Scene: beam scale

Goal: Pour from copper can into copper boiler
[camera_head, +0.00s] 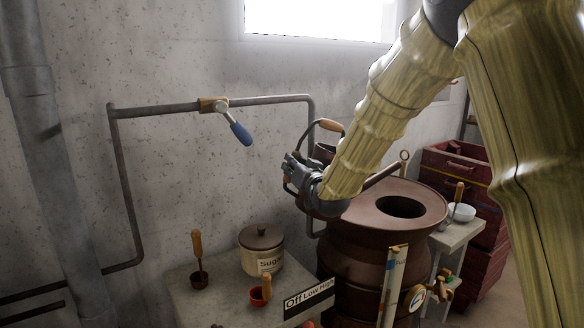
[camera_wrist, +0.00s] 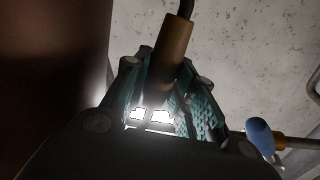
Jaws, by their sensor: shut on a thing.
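The copper boiler (camera_head: 365,252) is a wide brown drum with a dark round opening in its top, right of centre in the head view. The copper can (camera_head: 384,173) is held beside and above the boiler, largely hidden behind my arm. Its spout points right, above the boiler's top and near the opening. My gripper (camera_head: 292,172) is shut on the can's wooden side handle (camera_wrist: 174,48), seen between the fingers in the wrist view. A dark brown surface, likely the can's body, fills the left of that view. Any liquid is out of sight.
A blue-handled valve (camera_head: 240,132) sits on a wall pipe to the left. A low table holds a sugar pot (camera_head: 262,250), two small scoops and an Off/Low/High sign (camera_head: 309,297). Red crates (camera_head: 455,165) and a white bowl (camera_head: 462,212) stand at right.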

